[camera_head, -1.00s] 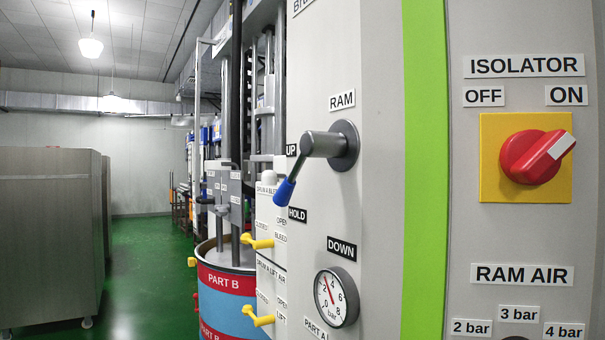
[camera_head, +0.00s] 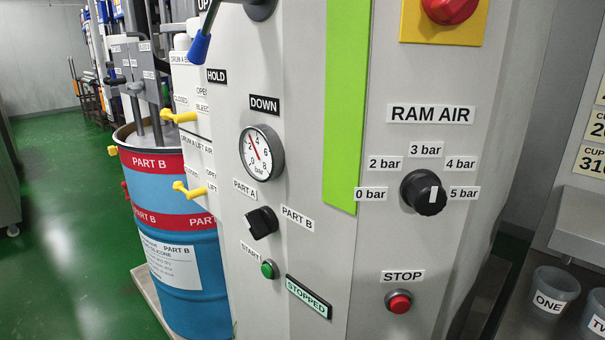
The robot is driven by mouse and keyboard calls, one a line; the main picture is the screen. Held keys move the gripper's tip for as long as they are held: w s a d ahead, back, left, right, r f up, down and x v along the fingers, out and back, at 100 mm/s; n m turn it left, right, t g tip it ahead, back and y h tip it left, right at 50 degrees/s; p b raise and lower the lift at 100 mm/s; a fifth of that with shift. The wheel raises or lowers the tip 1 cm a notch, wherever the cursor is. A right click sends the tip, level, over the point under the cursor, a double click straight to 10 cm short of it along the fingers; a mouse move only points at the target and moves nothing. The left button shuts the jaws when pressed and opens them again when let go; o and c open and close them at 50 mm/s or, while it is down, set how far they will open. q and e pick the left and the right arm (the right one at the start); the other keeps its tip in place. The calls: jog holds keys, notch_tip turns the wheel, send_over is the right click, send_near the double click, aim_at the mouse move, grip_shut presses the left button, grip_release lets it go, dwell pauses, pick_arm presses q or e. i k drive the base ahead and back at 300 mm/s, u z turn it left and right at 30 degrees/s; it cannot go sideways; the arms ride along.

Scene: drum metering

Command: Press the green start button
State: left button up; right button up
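The green start button (camera_head: 269,269) sits low on the grey machine panel, beside a label reading START. To its lower right is a display (camera_head: 309,297) reading STOPPED. Above the button is a black selector knob (camera_head: 262,222) between the labels PART A and PART B. The red stop button (camera_head: 399,302) is on the panel face to the right, under a STOP label. Neither of my grippers is in view.
A RAM AIR knob (camera_head: 424,193) is at the right, with a pressure gauge (camera_head: 262,153) to its left. A blue PART B drum (camera_head: 177,240) stands left of the panel. Cups (camera_head: 550,292) stand at the lower right. Green floor (camera_head: 62,230) is clear at the left.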

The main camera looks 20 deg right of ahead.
aim_at(267, 270)
jog(key=u, duration=0.05)
jog(key=k, duration=1.05)
jog(key=z, duration=0.7)
